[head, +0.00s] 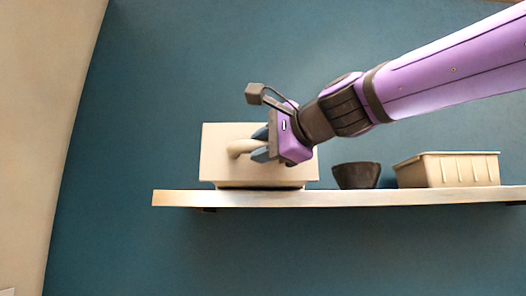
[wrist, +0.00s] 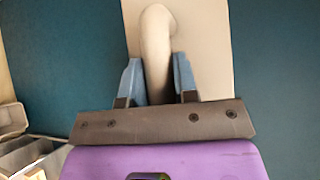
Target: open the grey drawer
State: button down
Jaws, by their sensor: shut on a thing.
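The drawer (head: 222,170) is a pale beige-grey box standing on the left part of a wall shelf. A thick curved handle (head: 238,149) of the same colour sticks out from its front. My gripper (head: 259,147) is at the handle, coming in from the right. In the wrist view, my gripper (wrist: 158,75) has one blue finger on each side of the handle (wrist: 155,40) and is shut on it. The drawer's flat front (wrist: 207,45) shows behind. My gripper covers part of the front, and I cannot tell whether the drawer is pulled out.
The shelf (head: 400,198) runs to the right edge. A dark bowl (head: 357,176) stands just right of the drawer, then a beige ribbed container (head: 447,170). Pale box-like things (wrist: 28,156) show at the wrist view's lower left. The blue wall above is clear.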

jog(key=shift+s, duration=0.1)
jog(key=c, duration=0.9)
grip_release()
jog(key=v, duration=1)
jog(key=shift+s+d, duration=0.25)
jog(key=shift+s, duration=0.05)
jog(key=s+d+f+n+g+h, duration=0.2)
jog(key=d+f, duration=0.5)
jog(key=f, duration=0.5)
jog(key=s+d+f+n+g+h, duration=0.2)
jog(key=s+d+f+n+h, duration=0.2)
jog(key=f, duration=0.9)
jog(key=s+d+f+n+g+h, duration=0.2)
jog(key=s+d+f+n+h, duration=0.2)
jog(key=d+f, duration=0.6)
jog(key=shift+d+f+n+g+h, duration=0.2)
jog(key=shift+f+h, duration=0.15)
jog(key=shift+f, duration=0.3)
jog(key=shift+d+f+n+g+h, duration=0.1)
jog(key=shift+f+n+h, duration=0.2)
jog(key=shift+f, duration=0.4)
